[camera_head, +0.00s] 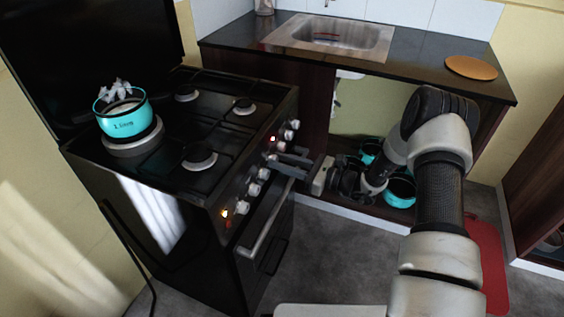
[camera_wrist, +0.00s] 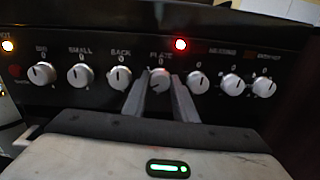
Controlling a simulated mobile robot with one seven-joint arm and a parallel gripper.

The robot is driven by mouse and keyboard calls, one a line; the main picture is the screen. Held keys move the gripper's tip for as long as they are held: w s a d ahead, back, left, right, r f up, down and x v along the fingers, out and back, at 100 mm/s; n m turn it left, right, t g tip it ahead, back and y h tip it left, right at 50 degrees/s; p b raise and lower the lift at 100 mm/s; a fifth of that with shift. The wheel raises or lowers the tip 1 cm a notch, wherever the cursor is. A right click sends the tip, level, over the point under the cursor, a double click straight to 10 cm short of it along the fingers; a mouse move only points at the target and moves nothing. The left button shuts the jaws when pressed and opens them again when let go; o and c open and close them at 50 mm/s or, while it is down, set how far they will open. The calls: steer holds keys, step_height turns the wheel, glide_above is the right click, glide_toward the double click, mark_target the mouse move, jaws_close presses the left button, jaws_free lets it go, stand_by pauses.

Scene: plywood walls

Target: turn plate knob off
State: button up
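The plate knob (camera_wrist: 159,82) is a round silver-grey knob under the label PLATE, in the middle of the stove's front panel (camera_wrist: 100,102). Its grip bar looks tilted. In the head view this knob (camera_head: 271,158) is small, close to my fingertips. My gripper (camera_wrist: 161,84) faces the panel with one finger at each side of the knob's lower part. A narrow gap shows between the fingers, and they look open. I cannot tell whether either finger touches the knob. A red lamp (camera_wrist: 180,44) is lit just above and right of the knob.
Back knob (camera_wrist: 119,79) is left of the plate knob and another knob (camera_wrist: 197,82) is close on the right. A yellow lamp (camera_wrist: 8,45) is lit. A turquoise pot (camera_head: 123,118) stands on a burner. The oven handle (camera_head: 266,222) sticks out below the panel.

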steer(key=shift+c, duration=1.4)
steer(key=shift+m, duration=0.3)
steer(key=m+p, duration=0.1)
steer(key=m, duration=0.3)
steer(key=shift+p, duration=0.4)
steer(key=m+p, duration=0.1)
steer(key=m, duration=0.5)
steer(key=shift+w+d+m+p, duration=0.1)
steer(key=shift+w+m+p, duration=0.05)
steer(key=shift+m+p, duration=0.2)
steer(key=m+p, duration=0.1)
steer(key=m, duration=0.5)
steer(key=shift+f+g, duration=0.1)
steer(key=shift+g, duration=0.3)
steer(key=m, duration=0.6)
steer(key=shift+f, duration=0.1)
